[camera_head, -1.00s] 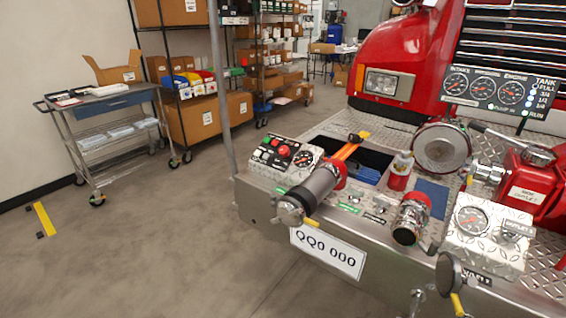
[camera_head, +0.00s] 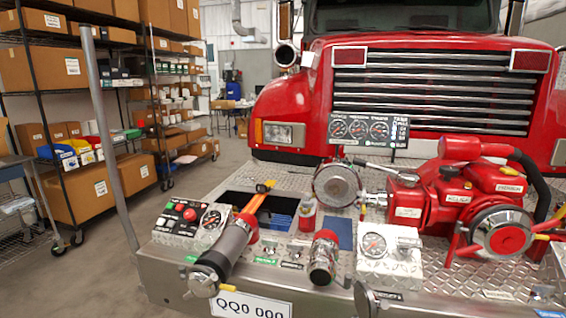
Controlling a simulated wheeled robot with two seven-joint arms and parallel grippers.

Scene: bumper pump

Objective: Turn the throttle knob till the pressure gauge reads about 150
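A metal control box (camera_head: 192,228) sits at the left of the bumper deck. It carries red knobs or buttons (camera_head: 190,214) and a round gauge (camera_head: 211,219). A second metal box (camera_head: 400,264) near the front middle has another round gauge (camera_head: 374,245). An upright panel (camera_head: 401,132) behind the deck holds three dark dials in a row and tank lights. I cannot tell which control is the throttle knob, and the dial readings are too small to make out. Neither gripper is in view.
A red pump (camera_head: 425,203) with valves fills the right of the deck. A capped hose pipe (camera_head: 226,250) and a short outlet (camera_head: 323,258) stick out at the front. A metal post (camera_head: 104,130) rises at left. Shelves (camera_head: 65,110) stand behind it. Floor shows at lower left.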

